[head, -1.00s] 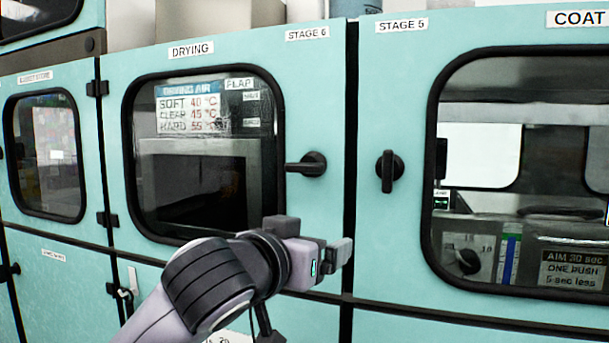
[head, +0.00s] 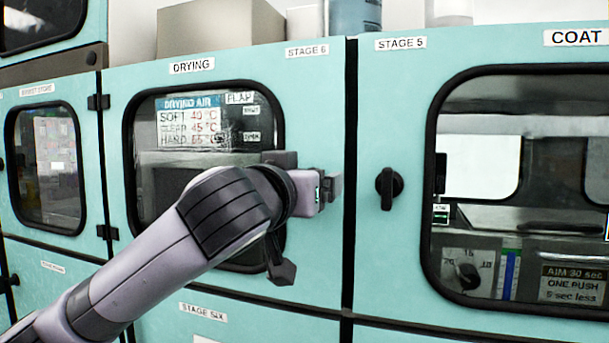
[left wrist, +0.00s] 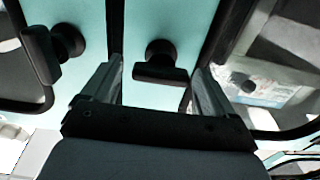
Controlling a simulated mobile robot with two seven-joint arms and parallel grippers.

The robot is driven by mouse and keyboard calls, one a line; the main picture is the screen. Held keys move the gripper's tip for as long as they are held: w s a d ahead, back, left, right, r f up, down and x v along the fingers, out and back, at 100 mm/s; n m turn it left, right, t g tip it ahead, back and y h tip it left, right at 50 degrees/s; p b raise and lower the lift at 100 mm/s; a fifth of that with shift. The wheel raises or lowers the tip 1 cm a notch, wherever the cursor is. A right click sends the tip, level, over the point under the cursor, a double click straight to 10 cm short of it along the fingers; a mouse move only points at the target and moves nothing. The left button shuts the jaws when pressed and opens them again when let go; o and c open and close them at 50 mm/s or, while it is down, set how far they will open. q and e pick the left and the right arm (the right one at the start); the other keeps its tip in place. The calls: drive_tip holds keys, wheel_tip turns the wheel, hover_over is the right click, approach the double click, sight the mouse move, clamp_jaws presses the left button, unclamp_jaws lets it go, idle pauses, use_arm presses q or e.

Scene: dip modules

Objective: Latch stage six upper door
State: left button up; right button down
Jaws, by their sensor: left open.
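The stage six upper door, labelled DRYING (head: 235,77), is a teal panel with a black-framed window in the head view. It looks closed or nearly so; I cannot tell whether it is flush. Its black handle is hidden behind my left gripper (head: 333,187) in that view. My right gripper is not in view.
The stage five COAT door (head: 410,230) stands to the right, its black handle (head: 388,187) upright in the head view. A dark seam (head: 350,180) separates the doors. A lower door labelled STAGE SIX (head: 203,313) is below. Boxes (head: 220,30) stand on top.

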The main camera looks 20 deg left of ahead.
use_arm(q)
drive_tip(key=shift+w, duration=0.4)
drive_tip(key=c, duration=1)
drive_tip(key=shift+o, duration=0.2)
